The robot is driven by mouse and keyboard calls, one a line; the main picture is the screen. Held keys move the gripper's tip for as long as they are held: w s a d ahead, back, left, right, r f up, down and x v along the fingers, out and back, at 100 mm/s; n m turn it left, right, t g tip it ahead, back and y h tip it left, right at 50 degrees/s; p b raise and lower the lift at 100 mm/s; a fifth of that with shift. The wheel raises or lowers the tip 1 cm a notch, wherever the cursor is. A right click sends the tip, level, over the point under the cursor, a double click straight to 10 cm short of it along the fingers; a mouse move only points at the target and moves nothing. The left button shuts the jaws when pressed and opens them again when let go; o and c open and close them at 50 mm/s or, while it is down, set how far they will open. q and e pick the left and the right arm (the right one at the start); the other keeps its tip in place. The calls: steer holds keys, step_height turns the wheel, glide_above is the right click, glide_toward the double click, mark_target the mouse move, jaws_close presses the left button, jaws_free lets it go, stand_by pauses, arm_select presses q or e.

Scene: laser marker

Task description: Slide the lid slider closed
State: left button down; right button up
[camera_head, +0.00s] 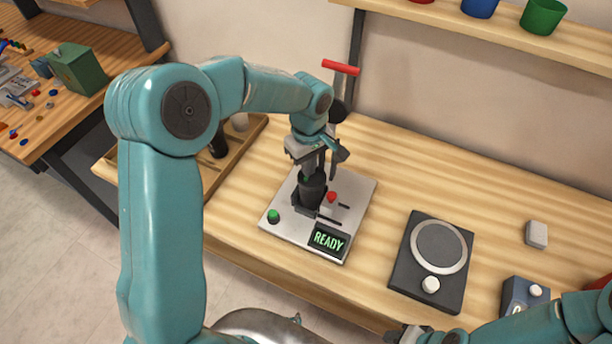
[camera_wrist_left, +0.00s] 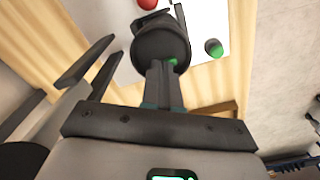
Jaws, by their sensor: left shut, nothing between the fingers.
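The laser marker has a light grey base plate (camera_head: 357,190) on the bench, with a green button (camera_head: 273,215) and a display (camera_head: 328,241) reading READY. A red knob (camera_head: 332,197) sits beside short dark slots on the plate; I cannot tell for sure which part is the lid slider. A dark round part (camera_head: 312,192) stands left of the knob and shows large in the left wrist view (camera_wrist_left: 160,48). My left gripper (camera_head: 318,170) is shut and empty, just above this dark part, partly hiding it. Contact is unclear. My right gripper (camera_head: 405,334) is cut off at the bottom edge.
The marker's upright post with a red handle (camera_head: 341,67) rises behind my left gripper. A dark device with a round plate (camera_head: 440,245) stands to the right, near a small grey block (camera_head: 536,234). A wooden tray (camera_head: 240,150) lies left. A shelf with cups (camera_head: 543,15) hangs above.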

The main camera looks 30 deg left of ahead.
stand_by(0.5)
arm_select(q)
step_height(320, 180, up, 7)
steer(key=p, duration=0.4)
stand_by(0.5)
steer(key=shift+s, duration=0.1)
stand_by(0.5)
